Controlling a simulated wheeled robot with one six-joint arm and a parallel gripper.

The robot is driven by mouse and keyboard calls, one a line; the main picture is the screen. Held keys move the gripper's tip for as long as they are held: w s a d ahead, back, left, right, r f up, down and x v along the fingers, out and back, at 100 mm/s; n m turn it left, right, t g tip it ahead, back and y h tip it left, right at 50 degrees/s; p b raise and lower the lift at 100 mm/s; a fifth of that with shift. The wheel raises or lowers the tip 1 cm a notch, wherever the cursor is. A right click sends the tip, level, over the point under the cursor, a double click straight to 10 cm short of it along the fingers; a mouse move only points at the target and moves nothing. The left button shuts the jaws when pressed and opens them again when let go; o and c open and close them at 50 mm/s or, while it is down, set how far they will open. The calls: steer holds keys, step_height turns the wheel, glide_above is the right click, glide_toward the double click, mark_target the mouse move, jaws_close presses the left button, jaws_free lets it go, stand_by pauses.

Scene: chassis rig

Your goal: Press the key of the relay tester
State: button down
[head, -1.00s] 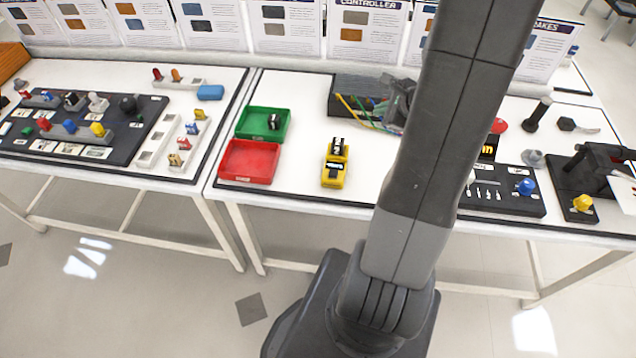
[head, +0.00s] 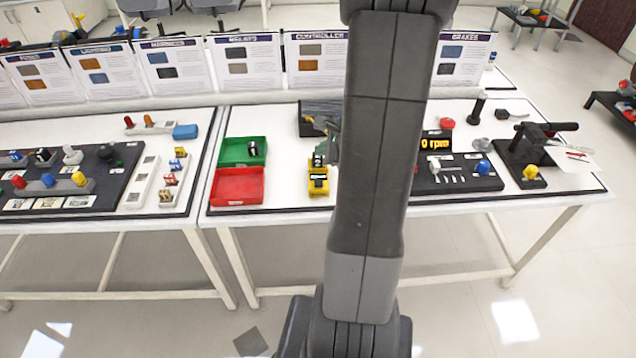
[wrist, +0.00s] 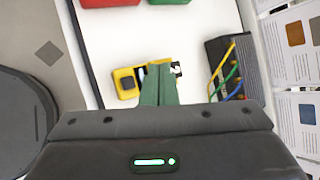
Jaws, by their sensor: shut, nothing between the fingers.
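The yellow relay tester (head: 318,186) stands on the white table to the right of the red bin. It also shows in the wrist view (wrist: 119,75), with a dark square key (wrist: 128,85) on its yellow body. A black-and-white relay (wrist: 176,69) shows at its far end, partly covered by my fingers. My gripper (wrist: 160,68) is shut and empty, and its green fingers overlap the middle of the tester in the wrist view. I cannot tell how high the tips are above it. In the head view my gripper (head: 327,150) is near the tester's back end, partly hidden by my arm.
A green bin (head: 230,152) holding a dark relay and a red bin (head: 237,187) stand left of the tester. A dark box (wrist: 232,60) with coloured wires is close behind it. A black panel with a blue knob (head: 482,167) is to the right. The table front is clear.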

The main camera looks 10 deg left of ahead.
mark_target(322, 184)
steer(key=shift+f+b, duration=3.75)
steer(key=shift+f, duration=0.65)
steer(key=shift+f+b, duration=0.4)
steer(key=shift+b, duration=0.05)
steer(key=shift+f+b, duration=0.45)
steer(key=shift+b, duration=0.05)
steer(key=shift+r+p, duration=0.75)
steer(key=shift+r, duration=0.15)
step_height(322, 184, up, 5)
steer(key=p, duration=0.4)
